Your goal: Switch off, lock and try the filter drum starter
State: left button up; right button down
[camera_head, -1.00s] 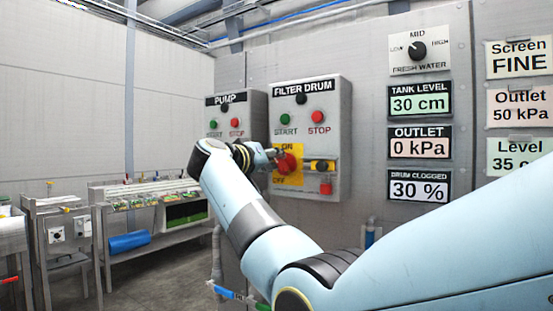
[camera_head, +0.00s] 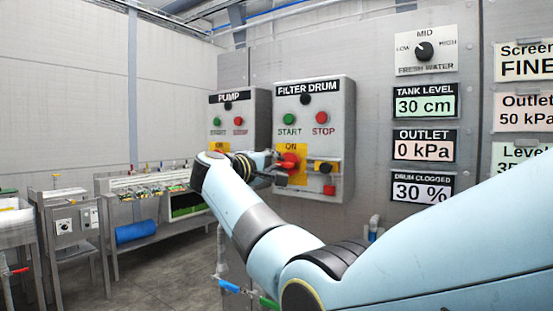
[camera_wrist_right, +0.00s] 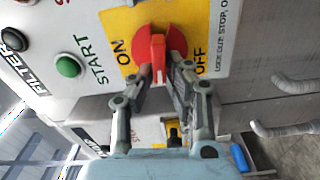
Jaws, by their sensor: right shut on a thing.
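The filter drum starter (camera_head: 340,110) is a grey wall box with a green START button (camera_head: 289,118), a red STOP button (camera_head: 321,117) and a red rotary handle (camera_head: 289,160) on a yellow plate. My right gripper (camera_head: 284,168) is at this handle. In the right wrist view the right gripper (camera_wrist_right: 160,80) has its fingers closed on both sides of the red handle (camera_wrist_right: 158,50), which lies between the ON and OFF labels. Its exact setting is hard to tell. A yellow and black item (camera_head: 327,167) sits right of the plate, above a red item (camera_head: 328,190). My left gripper is out of view.
The pump starter (camera_head: 258,110) hangs just left of the filter drum box. A fresh water dial (camera_head: 425,51) and display panels, including tank level (camera_head: 425,102), are on the wall to the right. A steel bench (camera_head: 150,230) stands at the left. Pipes run below the box.

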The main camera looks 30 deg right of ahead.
jog(key=shift+f+n, duration=0.1)
jog(key=shift+n, duration=0.6)
jog(key=shift+f+p, duration=0.1)
jog(key=shift+p, duration=0.25)
jog(key=c, duration=1.4)
grip_release()
jog(key=shift+o, duration=0.2)
jog(key=v, duration=0.7)
jog(key=shift+a, duration=0.25)
